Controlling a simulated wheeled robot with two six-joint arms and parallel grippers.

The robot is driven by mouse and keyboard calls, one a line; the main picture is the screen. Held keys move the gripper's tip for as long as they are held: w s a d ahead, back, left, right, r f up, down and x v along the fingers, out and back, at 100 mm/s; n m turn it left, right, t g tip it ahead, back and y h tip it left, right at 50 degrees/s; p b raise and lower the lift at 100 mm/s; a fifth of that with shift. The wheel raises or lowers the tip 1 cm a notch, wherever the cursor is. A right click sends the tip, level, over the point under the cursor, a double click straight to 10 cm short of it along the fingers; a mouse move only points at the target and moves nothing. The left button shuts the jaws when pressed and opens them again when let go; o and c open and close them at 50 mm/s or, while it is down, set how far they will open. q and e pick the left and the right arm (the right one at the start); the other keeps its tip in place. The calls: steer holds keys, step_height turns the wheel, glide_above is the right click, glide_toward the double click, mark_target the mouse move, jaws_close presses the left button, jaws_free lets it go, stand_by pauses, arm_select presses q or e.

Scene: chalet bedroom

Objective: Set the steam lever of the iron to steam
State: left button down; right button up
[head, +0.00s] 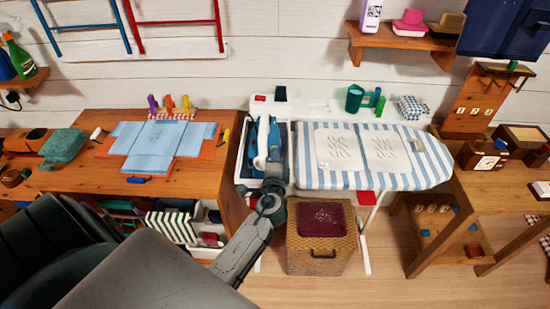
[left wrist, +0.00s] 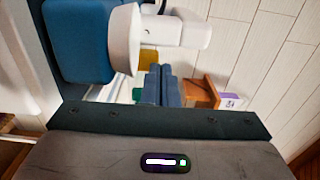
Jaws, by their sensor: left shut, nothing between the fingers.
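The iron (head: 252,136), blue with a white handle, rests in a pale holder at the left end of the ironing board (head: 437,172). In the left wrist view the iron's blue body (left wrist: 75,42) and rounded white part (left wrist: 124,40) fill the upper left. My left gripper (head: 274,160) is beside the iron, on its near right side. In the left wrist view its two fingers (left wrist: 160,72) are together and empty, close to the white part; contact cannot be told. I cannot make out the steam lever or its setting. My right gripper is out of view.
A wicker basket (head: 318,258) stands below the board. A green can (head: 354,97) and a checked cloth (head: 412,108) are behind it. A wooden table (head: 75,180) with a blue folded garment (head: 155,140) is at left. A wall shelf (head: 400,40) hangs above.

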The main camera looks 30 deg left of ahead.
mark_target(265, 135)
arm_select(q)
steer(key=shift+w+a+r, duration=0.1)
steer(key=shift+w+r, duration=0.05)
steer(key=shift+w+a+r+b, duration=0.2)
steer(key=shift+w+r+b, duration=0.1)
steer(key=shift+b, duration=0.3)
steer(key=shift+w+a+r, duration=0.15)
steer(key=shift+w, duration=0.15)
steer(key=shift+w+a+r+b, duration=0.1)
steer(key=shift+w+b, duration=0.05)
steer(key=shift+b, duration=0.2)
